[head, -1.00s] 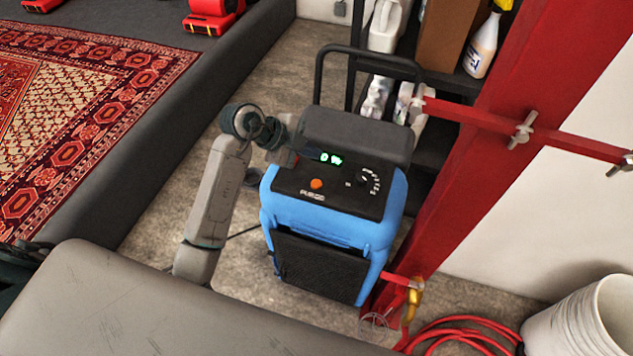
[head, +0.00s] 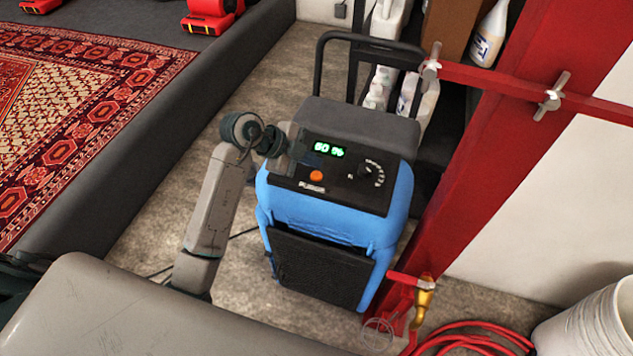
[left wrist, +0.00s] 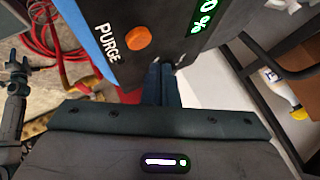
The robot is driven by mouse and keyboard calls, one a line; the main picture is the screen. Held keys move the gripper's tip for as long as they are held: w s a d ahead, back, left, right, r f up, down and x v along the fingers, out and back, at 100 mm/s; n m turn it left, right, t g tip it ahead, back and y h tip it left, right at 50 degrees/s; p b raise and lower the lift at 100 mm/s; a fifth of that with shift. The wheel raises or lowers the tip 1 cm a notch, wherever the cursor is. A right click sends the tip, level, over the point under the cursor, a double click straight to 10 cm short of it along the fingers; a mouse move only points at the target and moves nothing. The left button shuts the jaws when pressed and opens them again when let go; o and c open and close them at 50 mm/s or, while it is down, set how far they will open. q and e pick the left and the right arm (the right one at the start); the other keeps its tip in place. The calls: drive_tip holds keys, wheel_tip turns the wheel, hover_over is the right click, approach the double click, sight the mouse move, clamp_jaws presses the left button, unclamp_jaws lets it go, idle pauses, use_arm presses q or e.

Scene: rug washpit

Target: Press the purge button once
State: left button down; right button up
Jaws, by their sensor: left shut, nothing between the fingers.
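The purge button (head: 317,175) is a round orange button on the black top panel of a blue machine (head: 330,220). It also shows in the left wrist view (left wrist: 138,37), beside the PURGE label (left wrist: 107,40). My left gripper (head: 318,161) is shut and empty, over the panel between the button and the green display (head: 328,149). In the left wrist view its closed fingers (left wrist: 162,80) point at the panel, to the lower right of the button and apart from it in the picture. I cannot tell the gap to the panel. My right gripper is not in view.
A dial (head: 372,173) sits right of the button. The machine's black handle (head: 368,42) rises behind it. A red post (head: 490,130) with a bar (head: 490,82) stands at right. A red hose (head: 470,338) lies on the floor; a dark ledge (head: 150,115) runs at left.

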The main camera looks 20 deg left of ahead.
sight(316, 176)
use_arm(q)
drive_tip(key=shift+f, duration=0.7)
idle(0.3)
idle(0.8)
idle(0.4)
drive_tip(key=shift+f, duration=0.15)
drive_tip(key=shift+f, duration=0.25)
